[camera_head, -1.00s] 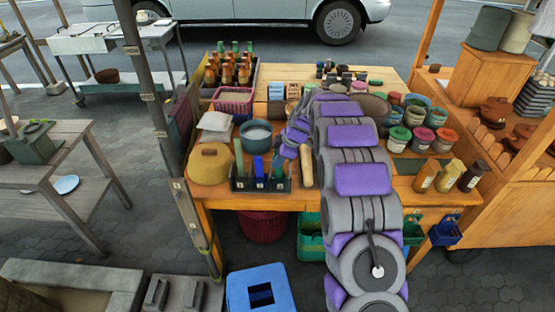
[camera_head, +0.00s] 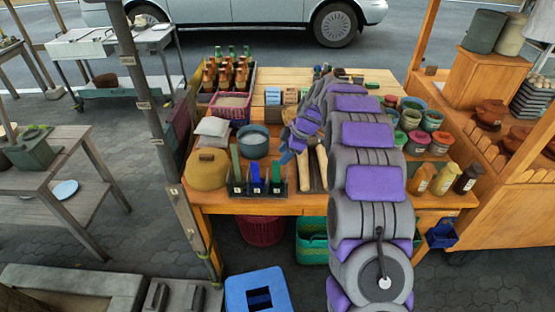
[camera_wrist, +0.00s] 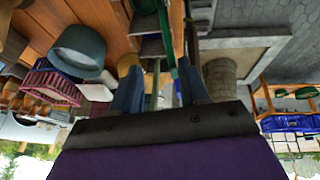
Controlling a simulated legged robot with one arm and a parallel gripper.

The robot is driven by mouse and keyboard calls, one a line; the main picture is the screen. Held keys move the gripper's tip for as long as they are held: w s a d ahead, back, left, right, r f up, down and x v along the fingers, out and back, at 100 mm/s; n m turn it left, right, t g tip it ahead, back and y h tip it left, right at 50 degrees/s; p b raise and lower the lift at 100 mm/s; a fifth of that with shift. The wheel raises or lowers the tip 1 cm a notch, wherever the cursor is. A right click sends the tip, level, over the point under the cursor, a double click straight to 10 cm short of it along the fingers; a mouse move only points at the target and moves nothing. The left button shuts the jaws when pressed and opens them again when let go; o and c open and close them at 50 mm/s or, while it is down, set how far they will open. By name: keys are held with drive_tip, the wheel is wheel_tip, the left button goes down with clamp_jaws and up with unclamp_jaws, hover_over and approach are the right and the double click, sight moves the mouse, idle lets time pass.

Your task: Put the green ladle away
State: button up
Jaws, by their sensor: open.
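A dark rack (camera_head: 262,190) with labelled slots stands at the front edge of the wooden table. A tall green piece (camera_head: 235,160) stands upright in its left slot, a blue piece (camera_head: 256,174) in the middle and a shorter green piece (camera_head: 276,172) at the right. No ladle bowl shows clearly, so I cannot tell which green piece is the ladle. My gripper (camera_head: 288,153) is open above the table, just right of and behind the rack. In the wrist view my gripper (camera_wrist: 158,82) has its blue-grey fingers apart, with thin green shapes showing between them; no hold is visible.
A blue-grey pot (camera_head: 254,144), a tan lidded pot (camera_head: 207,170) and a pink basket (camera_head: 231,106) stand left of my arm. Light wooden rods (camera_head: 304,170) lie right of the rack. Coloured jars (camera_head: 418,141) crowd the right side.

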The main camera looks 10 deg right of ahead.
drive_tip(key=p+v, duration=0.2)
drive_tip(key=v, duration=0.8)
drive_tip(key=s+a+r+m+g, duration=0.1)
drive_tip(key=s+a+r+m, duration=0.15)
drive_tip(key=s, duration=0.45)
drive_tip(key=s+a+r+m, duration=0.2)
drive_tip(key=s+a, duration=0.1)
drive_tip(key=s, duration=0.3)
drive_tip(key=s+f+m+g+h, duration=0.1)
drive_tip(key=s+m, duration=0.4)
drive_tip(key=s, duration=1.3)
drive_tip(key=s+f+m+g+h, duration=0.2)
drive_tip(key=s+m, duration=0.4)
drive_tip(key=s, duration=1.2)
drive_tip(key=shift+s+f+h, duration=0.2)
drive_tip(key=shift+s+h, duration=0.15)
drive_tip(key=shift+h, duration=0.25)
drive_tip(key=shift+m, duration=0.25)
